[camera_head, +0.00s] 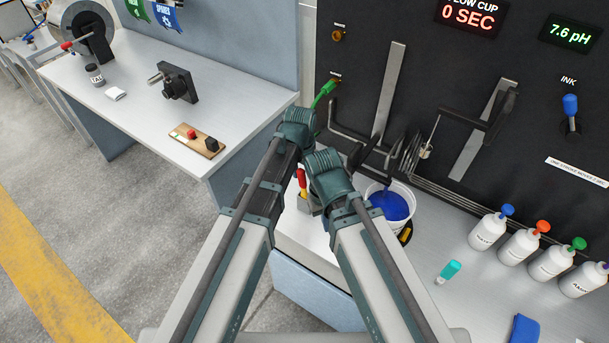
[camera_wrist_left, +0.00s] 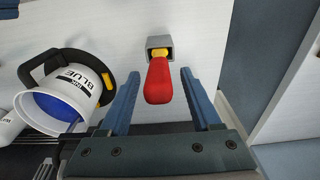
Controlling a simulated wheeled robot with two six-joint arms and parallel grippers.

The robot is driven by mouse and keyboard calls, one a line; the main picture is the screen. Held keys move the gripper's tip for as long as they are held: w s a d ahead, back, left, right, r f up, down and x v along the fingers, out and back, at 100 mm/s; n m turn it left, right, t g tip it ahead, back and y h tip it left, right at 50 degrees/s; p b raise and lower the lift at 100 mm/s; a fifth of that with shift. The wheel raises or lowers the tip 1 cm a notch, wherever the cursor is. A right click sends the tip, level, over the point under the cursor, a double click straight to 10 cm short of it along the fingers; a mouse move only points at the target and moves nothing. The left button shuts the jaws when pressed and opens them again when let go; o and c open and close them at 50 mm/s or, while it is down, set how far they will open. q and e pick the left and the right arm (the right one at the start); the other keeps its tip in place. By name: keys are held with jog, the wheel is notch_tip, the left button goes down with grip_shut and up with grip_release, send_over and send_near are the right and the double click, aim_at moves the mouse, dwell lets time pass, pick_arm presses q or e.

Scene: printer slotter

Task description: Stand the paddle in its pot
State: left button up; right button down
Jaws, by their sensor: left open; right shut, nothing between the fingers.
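The paddle shows its red handle (camera_wrist_left: 158,83) and a yellow part below it; the yellow part is in the mouth of a small grey square pot (camera_wrist_left: 160,42). The head view also shows the red handle (camera_head: 301,177) and pot (camera_head: 310,204), partly covered by my arms. My left gripper (camera_wrist_left: 154,76) is open, with its blue fingers on both sides of the red handle; I cannot tell whether they touch it. In the head view the left gripper's fingers are hidden behind its wrist. My right gripper (camera_head: 328,172) is lower, beside it, with its fingers hidden from view.
A white bucket (camera_head: 404,190) of blue ink stands close right of my right wrist. Levers and rails (camera_head: 390,95) stick out from the dark panel behind. Several capped bottles (camera_head: 488,231) and a teal-capped vial (camera_head: 448,271) stand or lie to the right. A side table (camera_head: 130,125) is at left.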

pick_arm(q)
jog(key=r+p, duration=0.9)
jog(key=s+r+p, duration=0.1)
jog(key=r+p, duration=0.3)
jog(key=r, duration=0.1)
jog(key=shift+a+p, duration=0.3)
jog(key=shift+p, duration=0.1)
jog(key=shift+f, duration=0.1)
jog(key=shift+s+f+b, duration=0.15)
jog(key=shift+f+b, duration=0.2)
jog(key=s+a+f+n+g+y+b, duration=0.1)
jog(key=s+a+f+n+b, duration=0.2)
jog(key=s+f+b, duration=1.1)
notch_tip(320, 180, down, 4)
jog(key=a+b, duration=0.2)
jog(key=b, duration=0.1)
jog(key=shift+s+a+r+y+b, duration=0.15)
jog(key=shift+s+r+y+b, duration=0.15)
jog(key=shift+y, duration=0.1)
